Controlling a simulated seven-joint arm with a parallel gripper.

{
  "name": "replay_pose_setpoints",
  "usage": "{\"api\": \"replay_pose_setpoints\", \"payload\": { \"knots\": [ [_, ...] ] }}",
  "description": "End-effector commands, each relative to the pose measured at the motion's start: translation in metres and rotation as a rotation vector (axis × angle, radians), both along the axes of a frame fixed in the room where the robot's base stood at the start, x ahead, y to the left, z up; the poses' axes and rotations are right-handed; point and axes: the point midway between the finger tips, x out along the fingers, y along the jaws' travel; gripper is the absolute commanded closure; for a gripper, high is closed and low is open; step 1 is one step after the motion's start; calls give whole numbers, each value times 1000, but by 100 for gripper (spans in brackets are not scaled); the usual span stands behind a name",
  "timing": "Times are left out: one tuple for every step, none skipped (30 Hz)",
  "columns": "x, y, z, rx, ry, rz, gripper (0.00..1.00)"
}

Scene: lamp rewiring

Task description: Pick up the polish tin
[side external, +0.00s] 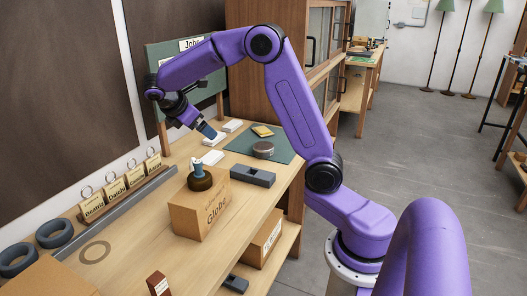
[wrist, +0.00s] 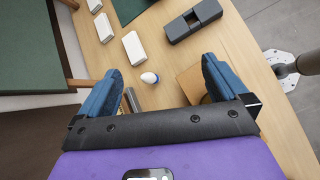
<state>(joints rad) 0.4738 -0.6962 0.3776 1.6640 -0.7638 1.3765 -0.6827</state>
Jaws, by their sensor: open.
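The polish tin looks to be the low, round grey-brown tin (side external: 263,149) lying flat on the green mat in the side external view. My gripper (side external: 209,131) is in the air to the left of the tin and apart from it, tilted down over the bench. In the wrist view my gripper (wrist: 165,85) shows two blue fingers spread wide with nothing held between them. The tin is not visible in the wrist view, where only a corner of the green mat (wrist: 128,10) shows at the top.
A yellow pad (side external: 262,131) lies behind the tin. A slotted grey block (side external: 252,177) sits in front of the mat and shows in the wrist view (wrist: 192,20). White blocks (side external: 213,157) lie left of the mat. The Globe box (side external: 199,215) carries a dark round piece (side external: 200,181).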

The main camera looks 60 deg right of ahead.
Motion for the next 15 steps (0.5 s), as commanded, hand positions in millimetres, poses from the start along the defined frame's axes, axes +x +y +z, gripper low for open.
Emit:
{"api": "replay_pose_setpoints", "payload": {
  "knots": [
    [9, -19, -3, -38, 31, -16, 0],
    [14, -31, -4, -61, 50, -24, 0],
    [19, -46, -5, -91, 76, -34, 0],
    [23, -58, -5, -112, 96, -40, 0],
    [26, -69, -6, -133, 118, -46, 0],
    [29, -84, -7, -159, 146, -56, 0],
    [31, -95, -8, -177, 166, -64, 0],
    [32, -105, -9, -192, 184, -70, 0],
    [33, -116, -10, -211, 208, -77, 0],
    [33, -124, -11, -223, 224, -83, 0],
    [33, -132, -11, -235, 240, -90, 0],
    [33, -141, -12, -248, 260, -97, 0],
    [33, -148, -12, -258, 274, -102, 0],
    [33, -154, -13, -266, 288, -106, 0],
    [32, -163, -14, -277, 306, -114, 0]
  ]
}}
